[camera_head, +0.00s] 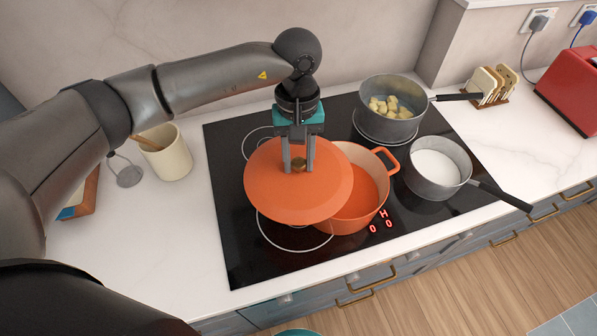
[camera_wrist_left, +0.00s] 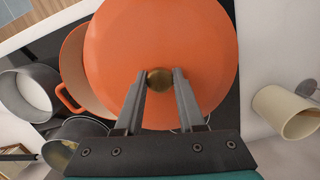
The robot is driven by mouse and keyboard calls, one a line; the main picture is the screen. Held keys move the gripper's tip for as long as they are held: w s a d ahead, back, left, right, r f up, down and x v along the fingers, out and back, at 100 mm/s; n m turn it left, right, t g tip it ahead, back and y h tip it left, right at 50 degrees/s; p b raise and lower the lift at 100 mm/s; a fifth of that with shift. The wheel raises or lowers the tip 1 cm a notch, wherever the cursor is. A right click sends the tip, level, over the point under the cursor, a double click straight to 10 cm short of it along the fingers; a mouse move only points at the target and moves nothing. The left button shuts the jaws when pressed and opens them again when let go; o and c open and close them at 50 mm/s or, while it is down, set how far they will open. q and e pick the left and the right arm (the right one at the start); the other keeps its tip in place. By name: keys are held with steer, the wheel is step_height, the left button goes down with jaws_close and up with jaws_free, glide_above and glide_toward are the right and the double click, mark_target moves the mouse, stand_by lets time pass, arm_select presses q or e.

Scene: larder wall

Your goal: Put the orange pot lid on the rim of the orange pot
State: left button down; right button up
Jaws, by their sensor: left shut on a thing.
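The orange pot lid (camera_head: 270,192) is held by its brass knob (camera_head: 298,163) in my left gripper (camera_head: 298,166), whose two fingers are shut on the knob. The lid also fills the middle of the left wrist view (camera_wrist_left: 195,45). The orange pot (camera_head: 352,221) stands on the black hob, with orange-red contents in it. The lid is above and to the left of the pot in the head view and covers the left part of its opening. The pot's right side and handle (camera_head: 388,160) show clear. My right gripper is not in view.
A grey pot of pale chunks (camera_head: 390,128) and a grey saucepan of white liquid (camera_head: 438,187) stand right of the orange pot on the hob (camera_head: 236,250). A cream utensil crock (camera_head: 170,160) stands left. A toast rack (camera_head: 487,86) and red toaster (camera_head: 570,90) are at the right.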

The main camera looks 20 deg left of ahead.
mark_target(299, 175)
arm_select(q)
step_height(299, 175, down, 5)
steer(key=shift+f, duration=0.1)
steer(key=shift+s+f, duration=0.1)
steer(key=shift+f, duration=0.2)
steer(key=c, duration=0.5)
jaws_free()
steer(key=shift+f, duration=0.15)
steer(key=r, duration=0.4)
steer(key=w+r+b, duration=0.1)
steer(key=r, duration=0.7)
steer(key=shift+w+a+r+b, duration=0.15)
steer(key=shift+w+a+b, duration=0.15)
steer(key=shift+b, duration=0.1)
